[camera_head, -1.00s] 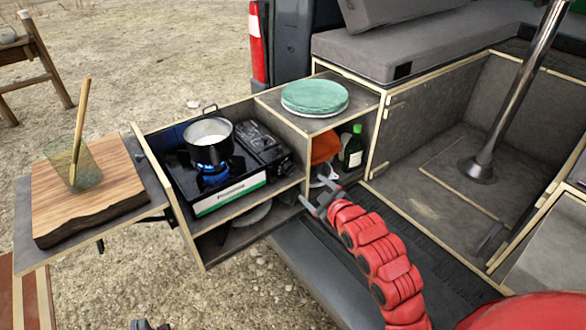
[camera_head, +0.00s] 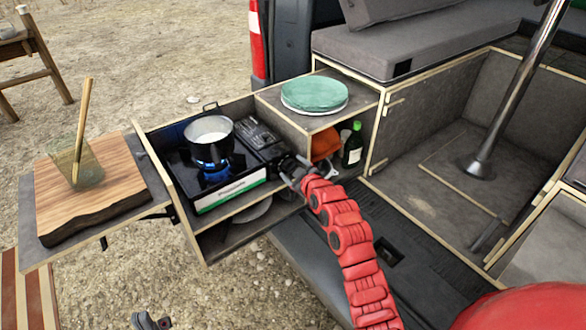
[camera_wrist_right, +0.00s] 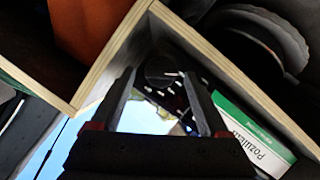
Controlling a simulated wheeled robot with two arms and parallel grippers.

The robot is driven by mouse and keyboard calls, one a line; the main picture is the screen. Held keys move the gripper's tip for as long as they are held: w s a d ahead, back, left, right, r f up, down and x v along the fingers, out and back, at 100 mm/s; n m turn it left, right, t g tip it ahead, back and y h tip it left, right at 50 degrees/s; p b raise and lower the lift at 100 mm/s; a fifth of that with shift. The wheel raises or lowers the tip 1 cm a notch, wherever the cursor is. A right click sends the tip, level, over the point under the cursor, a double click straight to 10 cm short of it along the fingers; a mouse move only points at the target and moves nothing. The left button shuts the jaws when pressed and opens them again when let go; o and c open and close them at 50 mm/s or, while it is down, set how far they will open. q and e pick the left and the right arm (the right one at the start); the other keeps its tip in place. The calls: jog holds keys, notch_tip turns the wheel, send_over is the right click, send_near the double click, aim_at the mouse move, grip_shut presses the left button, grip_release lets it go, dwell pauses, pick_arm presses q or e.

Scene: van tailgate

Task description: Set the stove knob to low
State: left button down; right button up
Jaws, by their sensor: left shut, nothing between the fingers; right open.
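The camping stove (camera_head: 228,190) sits in the pull-out drawer with a blue flame lit under a black pot (camera_head: 208,142) of white liquid. My right gripper (camera_head: 285,175) is open at the stove's right end and hides that corner in the head view. In the right wrist view, a dark round knob (camera_wrist_right: 162,70) with white marks beside it shows between the two open fingers. I cannot tell whether the fingers touch it, or its exact setting. The stove's green and white label (camera_wrist_right: 252,135) is to the right there. My left gripper (camera_head: 150,321) is shut and empty at the bottom edge.
The wooden drawer wall (camera_wrist_right: 228,75) runs close to the fingers. Green plates (camera_head: 314,94) sit on the cabinet top, with a green bottle (camera_head: 353,146) and an orange item (camera_head: 325,144) below. A cutting board (camera_head: 90,185) with a glass is on the left shelf.

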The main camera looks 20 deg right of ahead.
grip_shut()
jog(key=shift+d+f+m+y+b, duration=0.25)
jog(key=shift+m+b, duration=0.35)
jog(key=shift+b, duration=0.55)
jog(key=shift+w+m+g+y+b, duration=0.1)
jog(key=shift+m+g+y+b, duration=0.3)
jog(key=shift+m+y+b, duration=0.45)
jog(key=shift+d+r+m+g+y+b, duration=0.1)
jog(key=shift+m+g+y+b, duration=0.1)
jog(key=shift+m+b, duration=0.35)
jog(key=shift+d+m+g+y+b, duration=0.1)
jog(key=shift+m+y+b, duration=0.1)
jog(key=shift+m+b, duration=0.3)
jog(key=m+y+b, duration=0.2)
jog(key=shift+w+d+m, duration=0.1)
jog(key=shift+d+m, duration=0.1)
jog(key=shift+m, duration=0.2)
jog(key=m+y+b, duration=0.1)
jog(key=m, duration=0.1)
jog(key=m+y+b, duration=0.1)
jog(key=m, duration=0.1)
jog(key=shift+d+g+y, duration=0.1)
jog(key=shift+g+y, duration=0.2)
